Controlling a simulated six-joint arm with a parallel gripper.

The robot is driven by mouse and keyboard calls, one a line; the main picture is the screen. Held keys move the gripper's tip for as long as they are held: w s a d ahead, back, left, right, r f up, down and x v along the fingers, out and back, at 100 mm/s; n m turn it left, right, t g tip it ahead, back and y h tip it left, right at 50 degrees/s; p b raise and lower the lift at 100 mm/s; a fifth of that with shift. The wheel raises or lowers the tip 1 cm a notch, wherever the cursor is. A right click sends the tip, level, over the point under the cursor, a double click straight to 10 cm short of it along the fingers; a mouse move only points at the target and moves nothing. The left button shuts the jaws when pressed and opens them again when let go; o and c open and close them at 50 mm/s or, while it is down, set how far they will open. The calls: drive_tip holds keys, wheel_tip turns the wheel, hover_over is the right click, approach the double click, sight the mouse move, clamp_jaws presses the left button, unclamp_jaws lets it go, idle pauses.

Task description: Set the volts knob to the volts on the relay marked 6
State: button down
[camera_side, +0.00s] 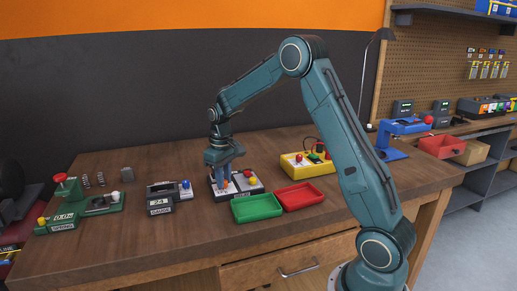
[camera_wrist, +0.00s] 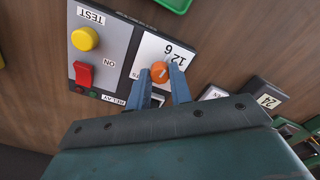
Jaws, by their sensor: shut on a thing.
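The relay test panel (camera_wrist: 105,55) has a white dial plate (camera_wrist: 150,47) printed 12 and 6. The orange volts knob (camera_wrist: 160,72) sits on this plate, and my gripper (camera_wrist: 161,76) is shut on it, with one blue finger on each side. A small pale mark shows on the knob, but I cannot tell exactly where it points. Part of the dial lettering is hidden by a finger. In the side view my gripper (camera_side: 224,182) reaches down onto the panel (camera_side: 246,184). No relay with a readable 6 shows.
The panel also has a yellow TEST button (camera_wrist: 85,38) and a red ON switch (camera_wrist: 84,75). Green (camera_side: 256,208) and red (camera_side: 299,196) trays lie in front.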

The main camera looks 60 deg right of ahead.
drive_tip(key=shift+n, duration=0.7)
drive_tip(key=c, duration=1.3)
unclamp_jaws()
drive_tip(key=shift+o, duration=0.2)
drive_tip(key=shift+r, duration=0.1)
wheel_tip(320, 180, up, 14)
